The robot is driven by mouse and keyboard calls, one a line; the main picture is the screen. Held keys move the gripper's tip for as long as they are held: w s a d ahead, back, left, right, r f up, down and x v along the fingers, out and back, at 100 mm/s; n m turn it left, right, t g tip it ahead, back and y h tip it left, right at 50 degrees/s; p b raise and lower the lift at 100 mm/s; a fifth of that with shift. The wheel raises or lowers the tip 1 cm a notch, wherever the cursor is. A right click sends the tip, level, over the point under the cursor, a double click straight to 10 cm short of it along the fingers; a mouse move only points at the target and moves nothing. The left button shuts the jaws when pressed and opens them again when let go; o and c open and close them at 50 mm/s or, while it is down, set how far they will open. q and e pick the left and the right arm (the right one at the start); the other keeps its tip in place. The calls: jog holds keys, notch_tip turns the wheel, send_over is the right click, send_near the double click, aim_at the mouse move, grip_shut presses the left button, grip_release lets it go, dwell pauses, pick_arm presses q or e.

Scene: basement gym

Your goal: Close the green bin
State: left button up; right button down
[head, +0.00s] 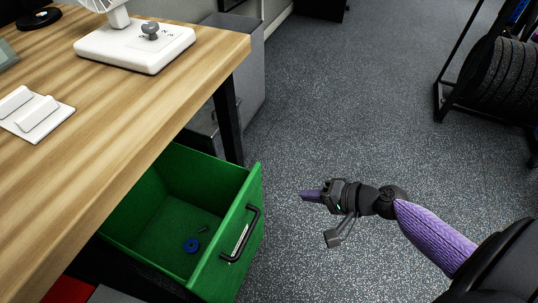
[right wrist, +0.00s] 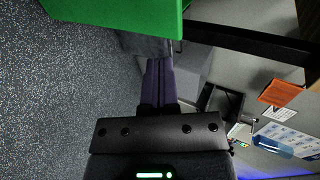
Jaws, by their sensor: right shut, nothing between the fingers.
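The green bin (head: 257,207) is a drawer-like box pulled out from under the wooden table, with a black handle (head: 242,234) on its front. Inside it lie a blue ring (head: 191,245) and a small dark piece. My right gripper (head: 304,195) is to the right of the bin's front, apart from it, with its fingers pointing left. The fingers are shut and empty. In the right wrist view the purple fingers (right wrist: 159,82) show together, with part of the green bin (right wrist: 115,12) at the top. My left gripper is not in view.
The wooden table (head: 130,110) stands above the bin, with a white fan base (head: 135,48) and a white switch plate (head: 35,112) on it. A black table leg (head: 229,120) and grey cabinet stand behind the bin. A weight rack (head: 490,80) is at the far right. Open floor lies between.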

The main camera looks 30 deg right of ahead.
jog(key=b, duration=0.4)
send_near(249, 187)
jog(key=x, duration=0.6)
jog(key=shift+s+d+f, duration=0.15)
jog(key=shift+d+f, duration=0.05)
jog(key=shift+f, duration=0.1)
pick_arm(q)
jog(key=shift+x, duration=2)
pick_arm(e)
jog(key=shift+w+a, duration=0.4)
jog(key=shift+w, duration=0.1)
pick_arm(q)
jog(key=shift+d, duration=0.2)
